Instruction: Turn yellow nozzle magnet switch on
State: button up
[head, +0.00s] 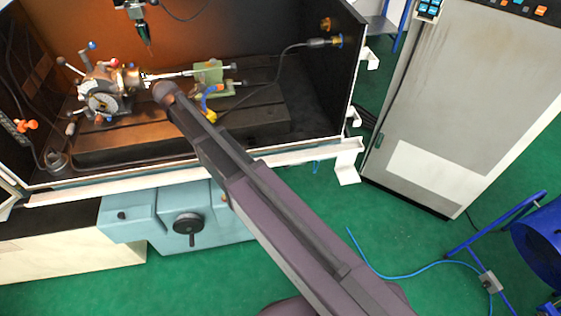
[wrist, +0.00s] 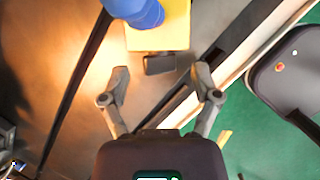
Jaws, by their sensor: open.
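The yellow nozzle magnet (wrist: 172,38) is at the top middle of the wrist view, with a blue nozzle part (wrist: 138,10) over it. A small dark block, seemingly its switch (wrist: 159,64), sticks out of its lower edge. My gripper (wrist: 160,77) is open, one finger on each side below this block, and nothing is held. I cannot tell whether the fingers touch the block. In the head view the yellow magnet (head: 211,117) sits low by the blue nozzle, right of my arm. My gripper is hidden behind my arm there.
The machine bed (head: 255,118) carries a chuck (head: 103,92) at left and a green tailstock (head: 210,73). A tool head (head: 136,10) hangs above. The white front rail (head: 290,157) runs below my arm. A grey cabinet (head: 460,100) stands at right.

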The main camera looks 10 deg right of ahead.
jog(key=shift+w+a+r+g+h, duration=0.1)
jog(key=shift+w+a+g+h, duration=0.1)
jog(key=shift+g+h, duration=0.15)
jog(key=p+v, duration=0.2)
jog(key=shift+s+d+r+p, duration=0.15)
jog(key=shift+s+r+p, duration=0.05)
jog(key=shift+r+p, duration=0.15)
jog(key=p+v, duration=1)
jog(key=v, duration=0.1)
jog(key=s+d+f+m+g+y+b, duration=0.1)
jog(key=s+d+f+m+b, duration=0.4)
jog(key=d, duration=0.4)
jog(key=s+d+f+m+g+y+b, duration=0.1)
jog(key=s+d+f+m+b, duration=0.5)
jog(key=d+m, duration=0.4)
jog(key=s+d+f+m+g+y+b, duration=0.1)
jog(key=s+d+f+m+b, duration=0.5)
jog(key=d, duration=0.4)
jog(key=shift+s+f+m, duration=0.15)
jog(key=shift+f+m, duration=0.6)
jog(key=shift+m, duration=0.25)
